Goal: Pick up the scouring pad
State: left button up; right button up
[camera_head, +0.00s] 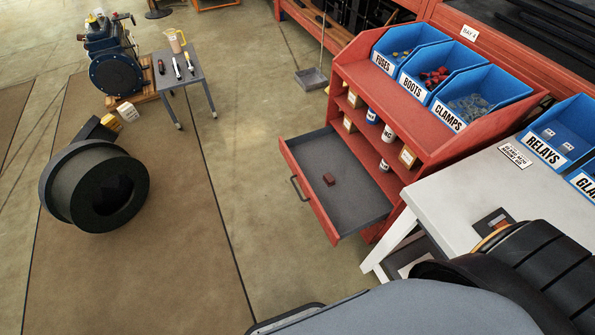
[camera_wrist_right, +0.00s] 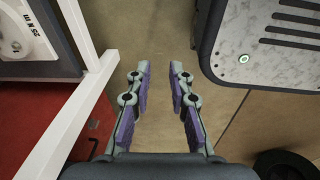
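A small reddish-brown block, which looks like the scouring pad (camera_head: 329,179), lies on the grey floor of a pulled-out red drawer (camera_head: 374,213). Nothing covers it and no gripper touches it. My right gripper (camera_wrist_right: 160,68) shows in the right wrist view with its two fingers apart and nothing between them, above bare floor. The pad is not seen in that view. In the head view, my right arm fills the bottom right and its fingers are not visible. My left gripper is in neither view.
The red cabinet (camera_head: 432,132) holds jars and small boxes, with blue bins (camera_head: 486,97) on top. A white table (camera_head: 470,192) stands right of the drawer. A large dark round object (camera_head: 75,185) is at left. Floor left of the drawer is clear.

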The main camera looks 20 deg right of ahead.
aim_at(329, 180)
jog(key=l+z, duration=0.15)
jog(key=z, duration=0.3)
jog(key=k+l+z, duration=0.1)
jog(key=z, duration=0.75)
jog(key=i+j+z, duration=0.15)
jog(key=j+z, duration=0.2)
jog(key=j, duration=0.4)
jog(key=j+z, duration=0.3)
jog(key=j, duration=0.45)
jog(key=j+z, duration=0.35)
jog(key=j, duration=1.6)
